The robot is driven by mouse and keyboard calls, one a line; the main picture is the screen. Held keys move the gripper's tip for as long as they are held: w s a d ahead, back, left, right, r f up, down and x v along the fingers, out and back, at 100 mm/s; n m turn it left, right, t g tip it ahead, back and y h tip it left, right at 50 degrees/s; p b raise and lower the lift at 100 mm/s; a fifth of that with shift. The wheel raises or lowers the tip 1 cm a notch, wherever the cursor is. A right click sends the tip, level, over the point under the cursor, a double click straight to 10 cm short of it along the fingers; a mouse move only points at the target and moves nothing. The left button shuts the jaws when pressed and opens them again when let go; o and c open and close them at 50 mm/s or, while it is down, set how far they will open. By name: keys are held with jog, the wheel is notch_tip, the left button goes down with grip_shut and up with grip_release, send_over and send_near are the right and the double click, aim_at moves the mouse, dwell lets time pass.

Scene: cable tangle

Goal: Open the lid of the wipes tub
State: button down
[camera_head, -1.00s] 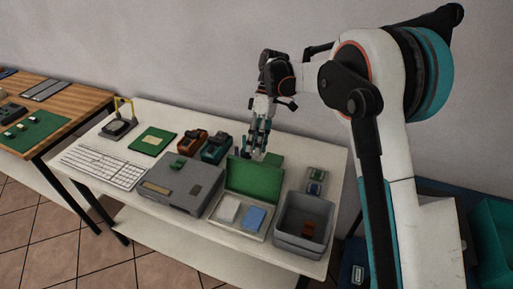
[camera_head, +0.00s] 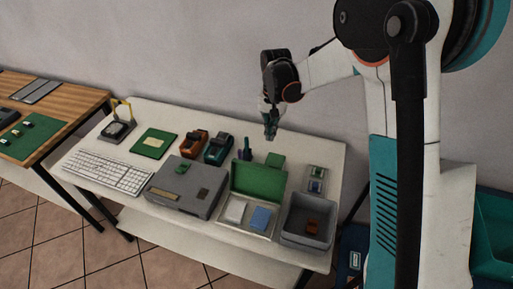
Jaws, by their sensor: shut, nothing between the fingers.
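The wipes tub appears to be the shallow pale box (camera_head: 240,232) on the white table. Its green lid (camera_head: 259,181) stands raised along the back edge. A white block (camera_head: 235,212) and a blue block (camera_head: 260,218) lie inside, side by side. My gripper (camera_head: 271,137) hangs above the back of the table, behind and above the lid, with a visible gap between them. Its fingers look closed together and hold nothing.
A grey box (camera_head: 172,197) stands left of the tub, and a grey bin (camera_head: 305,238) with a brown item stands right. Orange (camera_head: 194,143) and teal (camera_head: 218,149) devices and a keyboard (camera_head: 108,172) are farther left.

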jog(key=shift+m, duration=0.4)
notch_tip(320, 180, down, 10)
jog(key=shift+w+d+r+b, duration=0.1)
jog(key=shift+b, duration=1.1)
jog(key=shift+s+a+r, duration=0.2)
jog(key=shift+s+a, duration=0.05)
jog(key=shift+s, duration=0.35)
jog(key=shift+s+a+r, duration=0.2)
jog(key=shift+s+r, duration=0.05)
jog(key=shift+s, duration=0.3)
jog(key=shift+s+a+r, duration=0.2)
jog(key=shift+s+a, duration=0.05)
jog(key=shift+s, duration=0.35)
